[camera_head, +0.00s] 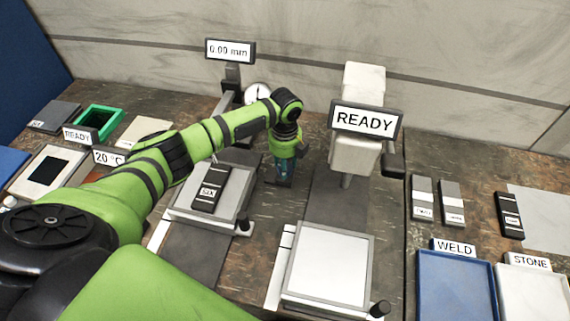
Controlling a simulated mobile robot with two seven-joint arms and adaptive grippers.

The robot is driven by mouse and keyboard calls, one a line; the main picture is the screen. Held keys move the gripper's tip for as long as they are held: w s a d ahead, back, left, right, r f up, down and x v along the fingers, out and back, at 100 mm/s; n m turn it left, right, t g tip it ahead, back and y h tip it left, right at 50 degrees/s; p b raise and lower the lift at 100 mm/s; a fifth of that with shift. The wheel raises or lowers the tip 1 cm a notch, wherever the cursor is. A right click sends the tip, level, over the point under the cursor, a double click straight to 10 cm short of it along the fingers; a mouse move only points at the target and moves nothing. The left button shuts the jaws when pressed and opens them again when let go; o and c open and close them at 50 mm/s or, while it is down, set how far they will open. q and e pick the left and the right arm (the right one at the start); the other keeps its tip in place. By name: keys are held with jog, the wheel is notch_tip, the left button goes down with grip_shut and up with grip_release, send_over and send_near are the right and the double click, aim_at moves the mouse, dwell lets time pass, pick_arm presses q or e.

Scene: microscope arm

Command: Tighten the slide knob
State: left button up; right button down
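My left arm comes in from the left, and its gripper (280,178) points down between the two stations. Its fingers are small and dark, and I cannot tell whether they are open or shut. One black knob (243,224) sits at the front right corner of the left stage (178,209), which holds a dark labelled block (210,190). A similar black knob (380,308) is at the front right corner of the right stage (328,265), which is bare. I cannot tell which is the slide knob. The gripper appears apart from both. My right gripper is not in view.
A white microscope-like head (362,85) with a READY sign (366,121) stands behind the right stage. A 0.00 mm display (230,50) and a round dial (258,94) are behind the left one. Labelled blocks and a blue WELD tray (457,252) lie at right.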

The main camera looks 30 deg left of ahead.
pick_arm(q)
jog(key=shift+s+f+m+b, duration=0.1)
jog(key=shift+m+b, duration=0.2)
jog(key=shift+m, duration=1.7)
jog(key=o, duration=1.2)
jog(key=shift+c, duration=0.2)
jog(key=shift+r, duration=0.4)
notch_tip(320, 180, up, 11)
jog(key=shift+r, duration=0.15)
